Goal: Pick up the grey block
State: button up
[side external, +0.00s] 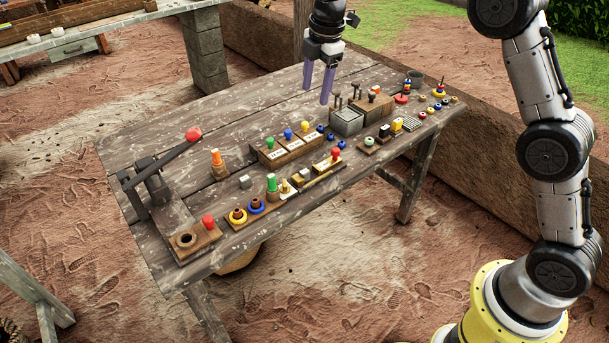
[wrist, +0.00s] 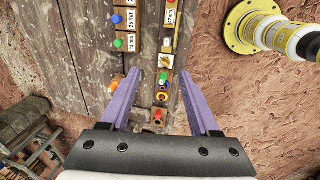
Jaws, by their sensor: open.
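A small grey block (side external: 245,181) sits on the weathered wooden table (side external: 185,130), between the orange peg (side external: 217,163) and the green-topped peg (side external: 271,184). My gripper (side external: 315,99) is open and empty, with two purple fingers pointing down. In the side view it hangs above the far part of the table, up and right of the grey block and apart from it. In the wrist view my gripper (wrist: 161,71) spreads its fingers on either side of the row with the green knob (wrist: 163,77). I cannot make out the grey block in the wrist view.
Labelled wooden blocks with coloured knobs (side external: 292,147) stand right of the grey block. A lever press with a red knob (side external: 193,134) stands at the left. A grey metal box (side external: 346,122) and several small parts crowd the right. The table's back left is bare.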

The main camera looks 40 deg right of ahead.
notch_tip(320, 180, down, 7)
jog(key=w+g, duration=0.1)
jog(key=w, duration=0.2)
jog(key=g, duration=0.1)
send_over(304, 171)
jog(key=f, duration=1.2)
jog(key=shift+s+d+f, duration=0.2)
jog(key=shift+s, duration=0.05)
jog(key=shift+w+a+f, duration=0.1)
jog(key=shift+f, duration=1.5)
jog(key=shift+w+a+f, duration=0.1)
jog(key=shift+f, duration=1.5)
grip_shut()
